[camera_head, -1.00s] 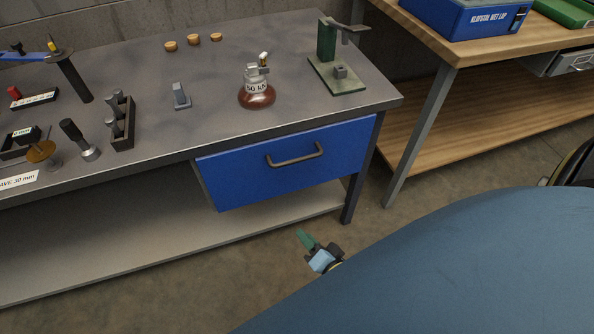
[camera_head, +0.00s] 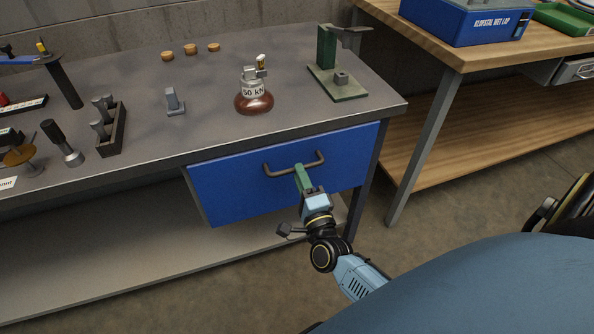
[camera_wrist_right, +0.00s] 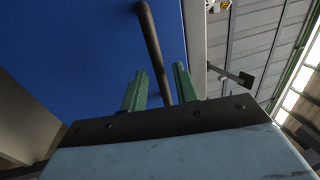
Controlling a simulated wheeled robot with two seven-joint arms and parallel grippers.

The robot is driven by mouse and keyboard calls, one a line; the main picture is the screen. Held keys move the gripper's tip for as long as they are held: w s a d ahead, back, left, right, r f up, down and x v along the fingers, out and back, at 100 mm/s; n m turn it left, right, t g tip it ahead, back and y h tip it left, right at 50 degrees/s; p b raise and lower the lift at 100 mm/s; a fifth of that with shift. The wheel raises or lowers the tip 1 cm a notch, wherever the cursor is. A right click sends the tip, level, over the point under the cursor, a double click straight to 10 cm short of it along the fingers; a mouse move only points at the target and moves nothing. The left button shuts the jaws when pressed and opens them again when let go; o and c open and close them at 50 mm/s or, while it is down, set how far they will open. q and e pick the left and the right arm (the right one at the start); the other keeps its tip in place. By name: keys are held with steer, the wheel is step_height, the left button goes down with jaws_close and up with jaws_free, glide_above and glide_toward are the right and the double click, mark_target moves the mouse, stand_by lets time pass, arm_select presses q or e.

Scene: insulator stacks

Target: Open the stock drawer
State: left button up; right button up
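The stock drawer (camera_head: 232,187) is the blue front under the right part of the grey workbench; it looks shut, below the bench top. Its dark bar handle (camera_head: 278,171) also crosses the right wrist view (camera_wrist_right: 153,45). My right gripper (camera_head: 299,170) is at the middle of the handle, its green fingers reaching up to the bar. In the right wrist view the two fingers (camera_wrist_right: 158,88) stand apart with the bar running between them and gaps visible beside it. Whether a finger touches the bar is unclear. My left gripper is out of view.
The bench top (camera_head: 215,100) carries a brown insulator (camera_head: 254,103), a green stand (camera_head: 338,86), a small grey block (camera_head: 174,104) and a dark rack (camera_head: 113,135). A wooden table (camera_head: 460,50) stands at the right. A lower shelf (camera_head: 150,240) lies under the drawer.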

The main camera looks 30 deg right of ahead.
steer(key=shift+x, duration=1.4)
steer(key=shift+c, duration=0.3)
jaws_close()
